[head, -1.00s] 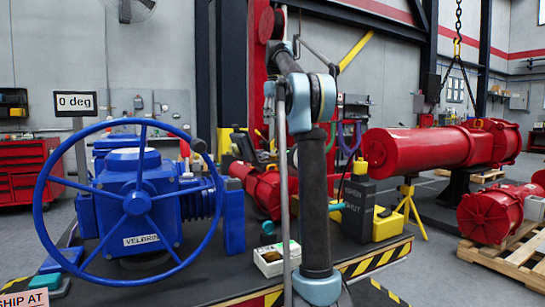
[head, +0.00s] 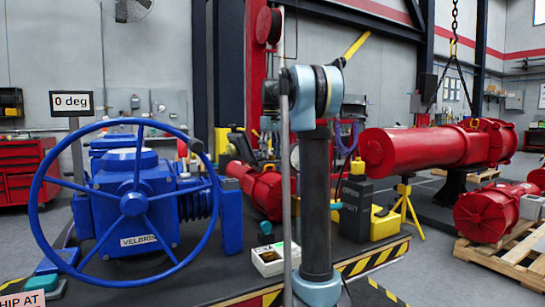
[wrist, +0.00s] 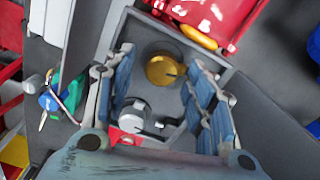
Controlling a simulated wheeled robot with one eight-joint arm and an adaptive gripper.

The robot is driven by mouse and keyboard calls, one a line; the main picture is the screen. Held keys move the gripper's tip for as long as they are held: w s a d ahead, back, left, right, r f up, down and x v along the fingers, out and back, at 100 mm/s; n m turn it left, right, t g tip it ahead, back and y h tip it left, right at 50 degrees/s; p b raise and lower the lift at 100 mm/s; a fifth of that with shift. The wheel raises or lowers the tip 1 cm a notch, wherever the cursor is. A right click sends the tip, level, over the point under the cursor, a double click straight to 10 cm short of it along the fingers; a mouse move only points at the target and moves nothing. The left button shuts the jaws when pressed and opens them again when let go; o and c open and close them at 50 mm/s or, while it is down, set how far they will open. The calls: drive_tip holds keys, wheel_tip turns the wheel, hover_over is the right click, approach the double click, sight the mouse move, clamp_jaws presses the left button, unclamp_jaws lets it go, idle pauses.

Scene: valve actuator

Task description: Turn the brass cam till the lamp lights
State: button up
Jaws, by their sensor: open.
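The brass cam (wrist: 163,70) is a round gold disc with a dark pointer line, inside an open grey box (wrist: 128,27) in the wrist view. A silver round part (wrist: 133,114) sits beside it in the same box. My gripper (wrist: 160,63) is open above the box, with a blue-padded finger on each side of the cam; contact cannot be told. In the head view my arm hides the gripper and cam. A dark box (head: 355,210) with partly hidden lettering stands behind my arm. I cannot make out a lit lamp.
A blue valve actuator with a large handwheel (head: 133,204) stands at left beside a "0 deg" sign (head: 71,102). A red cylinder (head: 420,149) is at right. A red surface (wrist: 212,17) borders the box.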

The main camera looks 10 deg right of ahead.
drive_tip(key=shift+f, duration=0.45)
drive_tip(key=c, duration=1.1)
drive_tip(key=shift+o, duration=0.2)
drive_tip(key=shift+m, duration=1.5)
drive_tip(key=shift+d, duration=0.1)
drive_tip(key=o, duration=1)
drive_tip(key=shift+o, duration=0.3)
